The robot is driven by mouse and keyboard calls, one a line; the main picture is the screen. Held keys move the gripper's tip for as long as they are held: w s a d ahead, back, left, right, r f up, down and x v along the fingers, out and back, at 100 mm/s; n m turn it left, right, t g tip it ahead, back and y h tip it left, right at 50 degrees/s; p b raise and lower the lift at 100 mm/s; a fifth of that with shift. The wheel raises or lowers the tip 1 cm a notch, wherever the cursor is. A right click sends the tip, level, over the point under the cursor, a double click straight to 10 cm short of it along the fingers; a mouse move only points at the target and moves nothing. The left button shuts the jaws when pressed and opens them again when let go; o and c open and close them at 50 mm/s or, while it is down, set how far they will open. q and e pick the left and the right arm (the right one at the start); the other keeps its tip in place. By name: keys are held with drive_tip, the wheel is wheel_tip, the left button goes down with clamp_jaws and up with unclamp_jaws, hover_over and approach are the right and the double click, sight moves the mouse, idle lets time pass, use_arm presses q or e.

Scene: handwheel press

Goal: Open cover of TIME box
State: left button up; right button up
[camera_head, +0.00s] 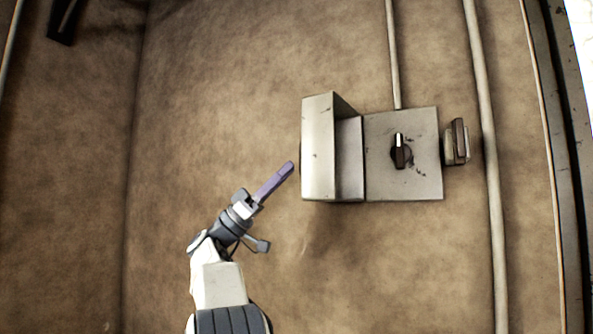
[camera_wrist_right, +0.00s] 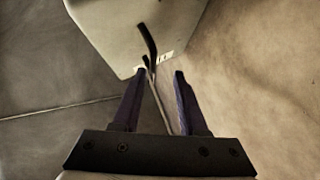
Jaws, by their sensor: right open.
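A pale grey metal box (camera_head: 403,180) is on the brown wall in the head view, with a dark rotary knob (camera_head: 402,152) on its face. A raised pale block (camera_head: 318,150) stands out at its left; I cannot tell whether this is the cover, and no TIME lettering is readable. My right gripper (camera_head: 291,167) is just left of the raised block, its purple fingers seen edge-on. In the right wrist view the gripper (camera_wrist_right: 159,73) is open; a thin dark bent handle (camera_wrist_right: 149,42) on a pale box (camera_wrist_right: 115,30) shows ahead, near the fingertips. Contact cannot be told.
A dark lever (camera_head: 459,140) sticks out at the box's right side. A thin pipe (camera_head: 394,50) runs up from the box and a thicker pipe (camera_head: 484,150) passes at the right. The wall left of the box is mostly bare.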

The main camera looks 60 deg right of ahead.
drive_tip(key=b+v, duration=0.1)
drive_tip(key=v, duration=0.4)
drive_tip(key=shift+w+f, duration=0.1)
idle(0.4)
